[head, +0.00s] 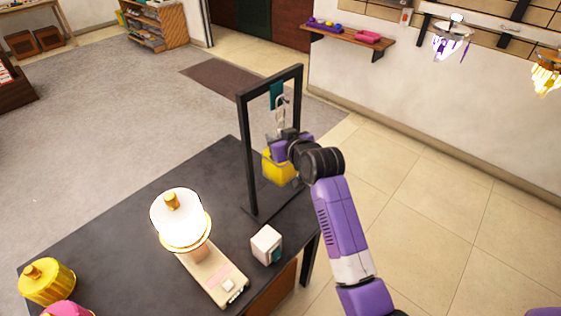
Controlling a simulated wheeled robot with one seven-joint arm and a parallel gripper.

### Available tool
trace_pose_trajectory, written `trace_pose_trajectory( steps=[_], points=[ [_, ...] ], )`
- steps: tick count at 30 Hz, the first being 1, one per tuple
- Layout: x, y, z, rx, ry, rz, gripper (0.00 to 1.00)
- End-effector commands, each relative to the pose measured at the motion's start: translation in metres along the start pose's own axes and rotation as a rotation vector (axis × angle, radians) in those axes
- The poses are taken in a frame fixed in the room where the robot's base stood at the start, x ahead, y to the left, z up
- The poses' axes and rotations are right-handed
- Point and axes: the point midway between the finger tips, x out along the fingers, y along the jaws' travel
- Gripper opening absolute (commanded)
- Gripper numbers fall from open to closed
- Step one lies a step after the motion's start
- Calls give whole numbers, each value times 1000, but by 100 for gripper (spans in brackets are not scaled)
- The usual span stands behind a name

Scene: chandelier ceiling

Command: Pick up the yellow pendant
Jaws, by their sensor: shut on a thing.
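A yellow box-shaped piece (277,168), which looks like the yellow pendant, is at the black upright frame on the table. My gripper (281,147) reaches in from the right and is shut on its upper part. The fingers and wrist hide part of the piece and the exact contact. A silver hook or link (281,101) hangs from the frame's top bar just above the gripper. I cannot tell whether the piece is still linked to it.
The black frame (249,165) stands at the dark table's (140,220) far end. A lit white lamp (181,219) on a beige scale-like base (216,280), a small white box (266,245) and a gold-yellow canister (47,282) stand nearer. Lit chandeliers (451,45) hang at the right wall.

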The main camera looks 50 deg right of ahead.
Motion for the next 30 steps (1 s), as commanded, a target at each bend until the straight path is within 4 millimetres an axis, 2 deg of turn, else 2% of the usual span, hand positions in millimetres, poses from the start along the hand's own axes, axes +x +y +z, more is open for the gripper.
trace_pose_trajectory(
  steps=[24, 30],
  points=[
    [0, 0, -2, 0, 4, 0, 0],
    [-3, 0, -9, 0, 6, 1, 0]
  ],
)
